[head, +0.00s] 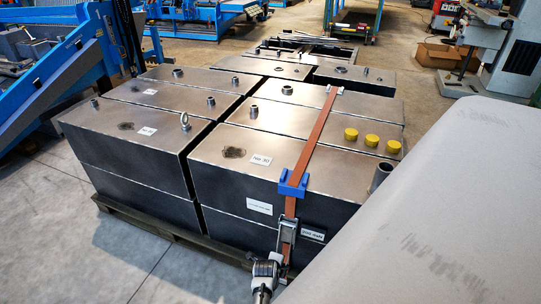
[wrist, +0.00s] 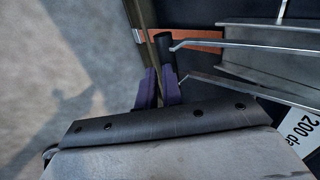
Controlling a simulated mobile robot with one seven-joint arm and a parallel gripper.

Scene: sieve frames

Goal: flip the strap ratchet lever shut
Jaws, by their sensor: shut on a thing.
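The strap ratchet (head: 287,232) hangs on the front face of the steel blocks, below the blue corner protector (head: 293,184). An orange-brown strap (head: 318,135) runs over the blocks to it. In the wrist view, the ratchet lever shows as a black grip bar (wrist: 164,47) between two thin metal side arms. My gripper (head: 276,264) is at the low end of the ratchet. In the wrist view, the purple fingertips of my gripper (wrist: 159,86) are shut on the lever's black bar. The fingers hide the near part of the bar.
Dark steel blocks (head: 130,125) stand on a wooden pallet (head: 140,222). Yellow caps (head: 371,140) and an open pipe stub (head: 381,177) stand on top near the strap. A large grey surface covers the right of the head view. The concrete floor (head: 50,245) at left is clear.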

